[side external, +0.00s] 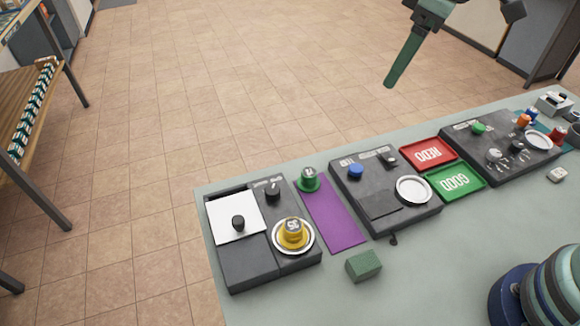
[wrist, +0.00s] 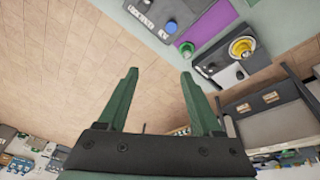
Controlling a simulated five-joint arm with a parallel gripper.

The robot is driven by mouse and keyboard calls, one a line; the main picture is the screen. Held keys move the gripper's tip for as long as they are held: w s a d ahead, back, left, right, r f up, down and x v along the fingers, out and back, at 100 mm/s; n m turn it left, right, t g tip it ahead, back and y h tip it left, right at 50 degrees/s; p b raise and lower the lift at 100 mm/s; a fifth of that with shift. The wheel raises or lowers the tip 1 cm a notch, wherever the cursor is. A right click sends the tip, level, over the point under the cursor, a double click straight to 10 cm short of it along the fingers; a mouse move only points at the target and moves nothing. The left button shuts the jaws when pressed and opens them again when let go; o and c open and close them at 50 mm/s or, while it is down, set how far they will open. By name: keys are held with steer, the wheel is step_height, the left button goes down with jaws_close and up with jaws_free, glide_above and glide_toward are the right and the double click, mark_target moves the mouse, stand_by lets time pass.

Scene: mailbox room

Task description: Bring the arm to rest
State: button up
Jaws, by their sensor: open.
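My gripper (wrist: 159,76) is open and empty in the wrist view, with its two green fingers spread apart and tiled floor between them. In the side external view my green gripper (side external: 390,84) hangs in the air at the upper right, beyond the table's far edge and touching nothing.
The grey-green table (side external: 450,232) holds several dark panels, including one with a yellow knob (side external: 292,232). A red tray (side external: 428,152), a green tray (side external: 455,181), a purple mat (side external: 332,216) and a green block (side external: 363,265) lie there. A wooden shelf (side external: 28,95) stands left.

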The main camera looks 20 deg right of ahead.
steer(key=s+d+f+m+t+h, duration=0.1)
steer(key=s+d+m+t, duration=0.1)
steer(key=s+d+m, duration=0.5)
steer(key=s+d, duration=0.1)
steer(key=d, duration=0.4)
steer(key=shift+s+f+t, duration=0.3)
steer(key=shift+f, duration=0.1)
